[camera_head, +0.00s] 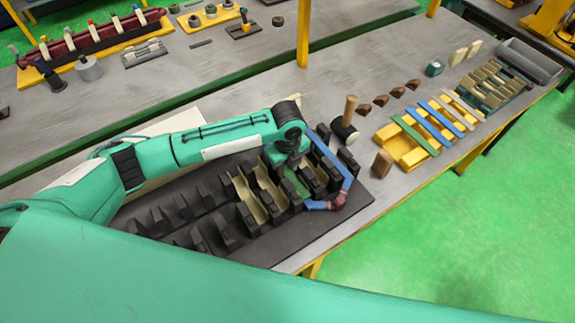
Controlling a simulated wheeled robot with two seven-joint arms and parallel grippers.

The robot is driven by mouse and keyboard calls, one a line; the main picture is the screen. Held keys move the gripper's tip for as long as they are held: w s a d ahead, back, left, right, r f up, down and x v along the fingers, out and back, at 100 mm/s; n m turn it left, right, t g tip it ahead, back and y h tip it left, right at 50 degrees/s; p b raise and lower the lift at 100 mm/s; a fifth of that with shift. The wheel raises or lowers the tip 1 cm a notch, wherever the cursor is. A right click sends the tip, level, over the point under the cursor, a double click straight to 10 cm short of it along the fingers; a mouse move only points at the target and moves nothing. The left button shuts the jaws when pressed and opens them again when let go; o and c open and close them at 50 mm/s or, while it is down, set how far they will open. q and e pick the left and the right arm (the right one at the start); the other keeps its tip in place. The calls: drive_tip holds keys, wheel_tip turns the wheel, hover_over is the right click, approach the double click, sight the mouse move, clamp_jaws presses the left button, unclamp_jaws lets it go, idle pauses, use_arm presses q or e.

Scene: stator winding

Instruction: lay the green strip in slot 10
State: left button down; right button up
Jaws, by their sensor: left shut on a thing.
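The dark stator block (275,250) lies on the near bench, with rows of black teeth and slots between them. Cream liners (245,200) show in some slots. My left gripper (292,165) points down over the right part of the block, its fingertips mostly hidden by the wrist. A green strip (298,185) shows directly below it, low between the teeth; the gripper appears shut on it. I cannot tell whether the strip rests on the slot floor, nor read the slot number. My right gripper is not in view.
A blue coil (350,178) loops around the block's right end. To the right are a wood-handled mallet (346,125), a brown block (382,164), several brown wedges (397,92), and a yellow tray (403,150) carrying green, blue and tan strips. A grey bin (530,62) stands farther right.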

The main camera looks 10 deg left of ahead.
sight(288, 171)
use_arm(q)
drive_tip(key=shift+f, duration=0.45)
idle(0.5)
drive_tip(key=c, duration=1.1)
unclamp_jaws()
drive_tip(key=shift+o, duration=0.2)
drive_tip(key=shift+r, duration=0.2)
drive_tip(key=shift+r+p, duration=0.65)
drive_tip(key=shift+p, duration=0.4)
drive_tip(key=shift+r, duration=0.1)
wheel_tip(288, 171, up, 7)
drive_tip(key=p, duration=0.7)
drive_tip(key=shift+r, duration=0.15)
